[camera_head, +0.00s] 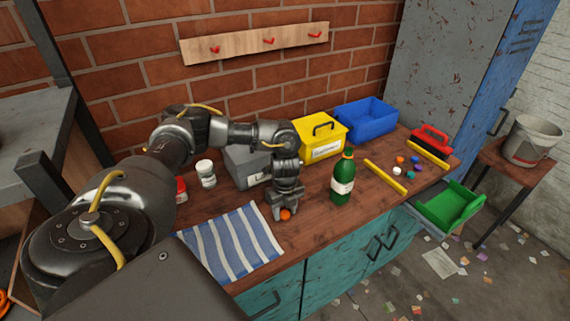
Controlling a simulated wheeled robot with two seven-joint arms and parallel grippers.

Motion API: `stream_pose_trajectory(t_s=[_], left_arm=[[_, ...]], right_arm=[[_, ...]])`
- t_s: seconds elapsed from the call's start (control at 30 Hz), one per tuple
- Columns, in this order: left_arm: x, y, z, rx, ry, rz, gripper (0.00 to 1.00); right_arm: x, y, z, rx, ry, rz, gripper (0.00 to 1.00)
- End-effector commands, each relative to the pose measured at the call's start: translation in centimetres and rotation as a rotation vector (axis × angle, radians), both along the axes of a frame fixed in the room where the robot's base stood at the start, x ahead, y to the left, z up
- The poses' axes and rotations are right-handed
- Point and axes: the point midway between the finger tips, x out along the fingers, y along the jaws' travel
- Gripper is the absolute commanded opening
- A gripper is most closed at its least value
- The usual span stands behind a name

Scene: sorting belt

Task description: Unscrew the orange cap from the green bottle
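The green bottle (343,180) stands upright on the workbench, with a pale label and a narrow neck. The top of its neck shows a small yellowish-orange band, too small to make out clearly. My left gripper (285,211) points down, left of the bottle and apart from it, low over the bench by the striped cloth. A small round orange piece (286,214), which looks like the cap, shows between its fingertips, and the fingers appear closed on it. My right gripper is out of view.
A blue-striped cloth (232,243) lies at the front left. Grey, yellow (322,138) and blue (366,119) bins line the back. A white jar (206,173) stands left. A yellow bar (385,176) and several small coloured pieces lie right of the bottle; a green tray (449,206) hangs off the right edge.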

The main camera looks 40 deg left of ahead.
Motion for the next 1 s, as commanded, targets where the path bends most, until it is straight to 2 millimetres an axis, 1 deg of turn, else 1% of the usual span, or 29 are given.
stream_pose_trajectory(t_s=[0.27, 0.43, 0.57, 0.6, 0.7, 0.8, 0.9, 1.0], left_arm=[[0.0, 0.0, 0.1, 0.000, 0.000, 0.000, 0.47], [0.1, 0.0, 1.2, 0.000, -0.003, -0.001, 0.47], [0.1, 0.0, 3.6, -0.001, -0.005, -0.002, 0.47], [0.2, 0.0, 4.7, -0.001, -0.006, -0.001, 0.47], [0.1, 0.0, 6.9, 0.000, -0.005, -0.002, 0.47], [0.2, 0.0, 9.2, 0.001, -0.006, -0.002, 0.47], [0.1, 0.0, 10.7, 0.001, -0.004, -0.001, 0.47], [0.1, 0.0, 11.7, 0.000, -0.002, -0.001, 0.47]], right_arm=[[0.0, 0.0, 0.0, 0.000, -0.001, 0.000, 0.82], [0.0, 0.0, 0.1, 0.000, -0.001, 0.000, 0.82], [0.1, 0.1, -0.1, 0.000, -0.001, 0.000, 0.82], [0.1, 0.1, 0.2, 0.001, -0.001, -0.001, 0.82], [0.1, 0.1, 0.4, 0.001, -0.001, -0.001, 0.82], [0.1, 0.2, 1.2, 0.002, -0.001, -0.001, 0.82], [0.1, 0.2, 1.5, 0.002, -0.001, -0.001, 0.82], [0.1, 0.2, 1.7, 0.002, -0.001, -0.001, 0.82]])
